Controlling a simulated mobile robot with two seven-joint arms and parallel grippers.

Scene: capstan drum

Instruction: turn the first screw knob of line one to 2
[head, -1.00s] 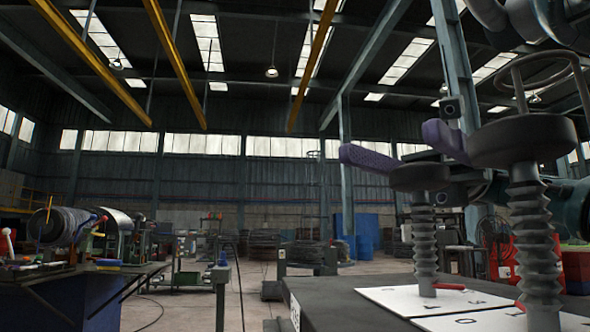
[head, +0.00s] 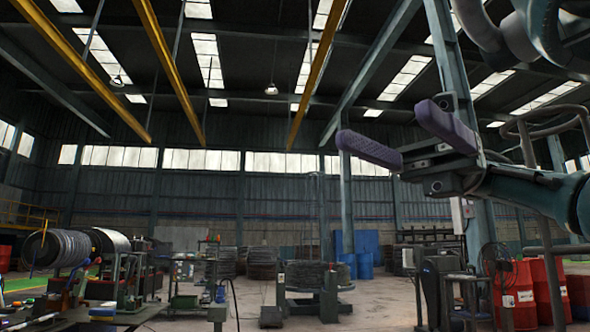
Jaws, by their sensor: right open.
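My right gripper (head: 385,125) reaches in from the right, in the air at the right of centre. Its two purple ridged fingers are spread apart, with nothing between them. No screw knob, line plate or scale marking shows in the head view now, so I cannot tell where the first knob of line one stands or what it reads. My left gripper is not in view.
A curved grey metal tube (head: 530,150) stands at the right behind my arm. Red barrels (head: 549,288) are at the lower right. A wire coil (head: 65,248) sits on machinery at the left. Open floor (head: 380,300) lies near the bottom middle.

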